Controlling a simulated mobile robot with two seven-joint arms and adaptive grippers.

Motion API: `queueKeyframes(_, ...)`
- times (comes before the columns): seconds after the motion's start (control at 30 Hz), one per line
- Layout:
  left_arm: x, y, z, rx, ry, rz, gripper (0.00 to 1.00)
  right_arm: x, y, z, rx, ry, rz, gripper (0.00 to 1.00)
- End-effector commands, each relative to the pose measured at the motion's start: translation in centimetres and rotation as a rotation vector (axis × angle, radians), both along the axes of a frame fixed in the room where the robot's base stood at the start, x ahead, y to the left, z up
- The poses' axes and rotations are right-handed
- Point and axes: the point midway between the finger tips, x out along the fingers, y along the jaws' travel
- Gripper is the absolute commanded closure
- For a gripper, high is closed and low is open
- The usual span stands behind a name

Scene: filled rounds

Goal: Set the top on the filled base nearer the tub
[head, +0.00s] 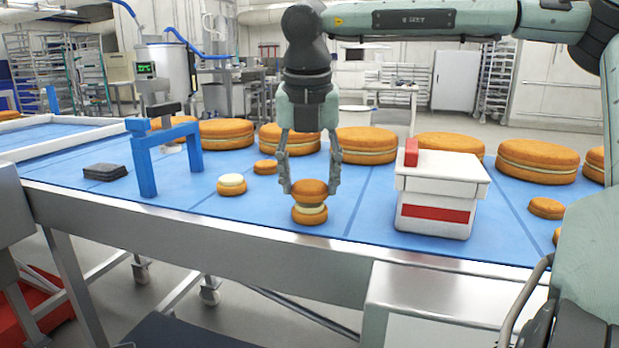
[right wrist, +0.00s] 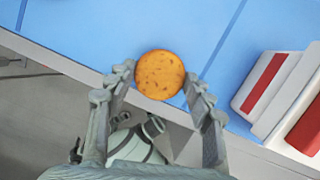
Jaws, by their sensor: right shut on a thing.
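My right gripper (head: 312,188) is shut on a round orange-brown top (head: 310,186), gripped by its sides between the two fingers. The top also shows from above in the right wrist view (right wrist: 160,75), between the fingertips. Directly below it in the head view is a filled base (head: 310,215) with a pale filling layer. I cannot tell whether the top touches that filling. The white tub (head: 435,222) with a red stripe stands just right of this base. Another filled base (head: 231,186), with white filling showing, stands farther left, away from the tub. My left gripper is not in view.
A blue arch (head: 165,148) and a dark flat block (head: 105,172) stand at the left on the blue belt (head: 260,215). A loose round (head: 265,167) lies behind the bases. Large filled rounds (head: 366,145) line the back. Another small round (head: 545,208) lies right of the tub.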

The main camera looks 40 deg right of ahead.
Motion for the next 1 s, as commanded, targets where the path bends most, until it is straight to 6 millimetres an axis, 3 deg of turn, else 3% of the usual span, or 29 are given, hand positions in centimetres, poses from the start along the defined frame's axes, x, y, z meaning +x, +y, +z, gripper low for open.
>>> queueKeyframes(1.0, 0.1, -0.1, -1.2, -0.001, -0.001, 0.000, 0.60, 0.0, 0.0, -1.3, 0.000, 0.000, 0.000, 0.61)
